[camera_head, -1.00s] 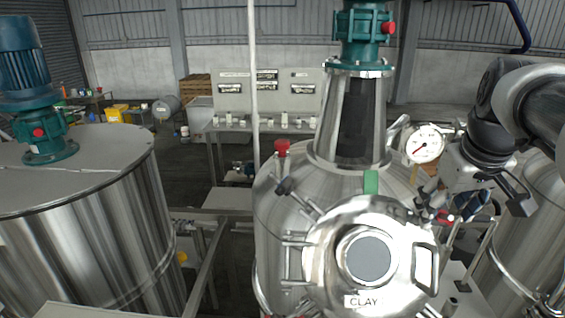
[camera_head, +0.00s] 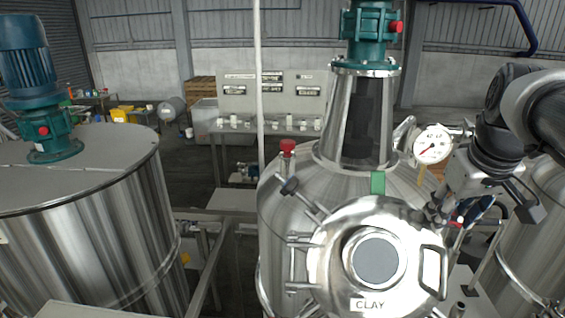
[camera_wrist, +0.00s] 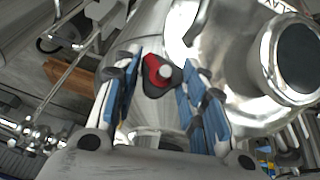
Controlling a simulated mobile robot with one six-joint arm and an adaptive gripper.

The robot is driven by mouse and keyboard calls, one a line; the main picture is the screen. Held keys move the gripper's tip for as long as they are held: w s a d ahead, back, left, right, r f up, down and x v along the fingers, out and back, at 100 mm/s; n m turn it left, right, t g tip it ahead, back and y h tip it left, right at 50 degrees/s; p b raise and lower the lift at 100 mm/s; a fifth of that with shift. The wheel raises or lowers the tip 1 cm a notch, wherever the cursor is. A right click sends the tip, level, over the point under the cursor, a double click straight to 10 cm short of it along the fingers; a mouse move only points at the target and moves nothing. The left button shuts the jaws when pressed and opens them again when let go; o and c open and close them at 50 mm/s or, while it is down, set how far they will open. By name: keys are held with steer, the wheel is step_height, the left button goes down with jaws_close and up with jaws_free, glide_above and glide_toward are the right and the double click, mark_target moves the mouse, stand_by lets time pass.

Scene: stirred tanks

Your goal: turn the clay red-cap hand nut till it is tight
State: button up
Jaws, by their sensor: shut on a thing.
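The clay tank has a round polished lid (camera_head: 328,262) with a sight glass and a CLAY label (camera_head: 370,304). The gripper is shut on the nut. In the head view my gripper (camera_head: 446,210) is at the right of the lid, below the dial gauge (camera_head: 433,145). The nut is largely hidden there, and its tightness cannot be told.
A dark-knobbed clamp (camera_head: 290,187) is at the lid's left. A red-topped fitting (camera_head: 287,147) stands on the tank's shoulder. The lid handle (camera_head: 432,270) and gauge are close to my gripper. Another steel tank (camera_head: 90,240) stands left.

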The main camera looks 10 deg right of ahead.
steer(key=shift+c, duration=1.1)
steer(key=m+y+p, duration=0.2)
steer(key=shift+s+d+r+m+t, duration=0.1)
steer(key=shift+d+m+t, duration=0.1)
steer(key=shift+m+t, duration=0.1)
steer(key=m+y, duration=0.1)
steer(key=m+t+y, duration=0.1)
steer(key=m, duration=0.1)
steer(key=m+y, duration=0.1)
steer(key=shift+s+d+f+m+t, duration=0.1)
steer(key=shift+d+f+m+t, duration=0.1)
steer(key=shift+d+m+t, duration=0.15)
steer(key=m, duration=0.1)
steer(key=m+t+y, duration=0.2)
steer(key=m, duration=0.1)
steer(key=shift+s+f+t+b, duration=0.15)
steer(key=shift+f+t+b, duration=0.1)
steer(key=shift+b, duration=0.05)
steer(key=shift+m+t+y+b, duration=0.4)
steer(key=shift+m+t+b, duration=0.25)
steer(key=shift+m+t, duration=1.05)
steer(key=shift+s+m+g, duration=0.1)
steer(key=shift+m+g, duration=0.3)
steer(key=shift+m, duration=0.15)
